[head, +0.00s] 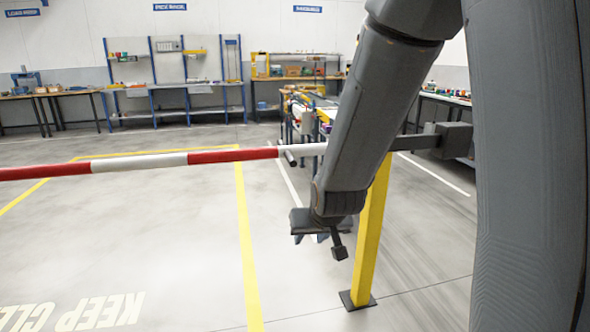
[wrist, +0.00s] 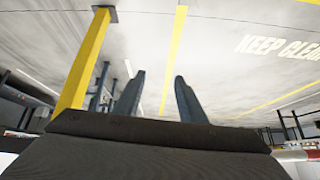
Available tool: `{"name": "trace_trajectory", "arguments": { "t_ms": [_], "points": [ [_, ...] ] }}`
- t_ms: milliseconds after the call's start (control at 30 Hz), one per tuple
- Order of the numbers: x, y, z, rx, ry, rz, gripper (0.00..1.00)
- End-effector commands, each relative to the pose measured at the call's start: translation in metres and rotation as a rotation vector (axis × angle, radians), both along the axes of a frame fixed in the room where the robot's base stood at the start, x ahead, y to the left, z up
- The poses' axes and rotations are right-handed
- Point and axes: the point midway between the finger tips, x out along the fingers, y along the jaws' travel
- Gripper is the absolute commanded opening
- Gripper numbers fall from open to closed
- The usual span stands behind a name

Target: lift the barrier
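The barrier (head: 140,162) is a red and white striped pole. It lies about level across the head view, running from the left edge to behind my arm. My gripper (head: 316,238) hangs below the barrier, apart from the handle. In the wrist view its two fingers (wrist: 155,95) are spread, with only floor between them. A bit of red and white pole (wrist: 293,154) shows at lower right.
Yellow lines and the words KEEP CLEAR (head: 75,315) mark the floor at left, which is free. Workbenches (head: 185,105) stand along the back wall. A cluttered bench (head: 310,110) stands behind the barrier.

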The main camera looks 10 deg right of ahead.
Motion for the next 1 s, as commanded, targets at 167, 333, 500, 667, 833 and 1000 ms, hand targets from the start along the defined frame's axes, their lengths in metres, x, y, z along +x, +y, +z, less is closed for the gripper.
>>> {"name": "trace_trajectory", "arguments": {
  "t_ms": [167, 333, 500, 667, 833, 1000],
  "points": [
    [0.094, 0.000, 0.001, 0.020, -0.341, -0.040, 0.37],
    [0.155, -0.001, 0.023, 0.040, -0.672, -0.072, 0.37],
    [0.186, -0.003, 0.048, 0.058, -0.983, -0.095, 0.37],
    [0.191, -0.003, 0.065, 0.070, -1.190, -0.105, 0.37],
    [0.189, -0.003, 0.075, 0.074, -1.293, -0.107, 0.37],
    [0.200, -0.004, 0.083, 0.075, -1.314, -0.109, 0.37]
  ]
}}
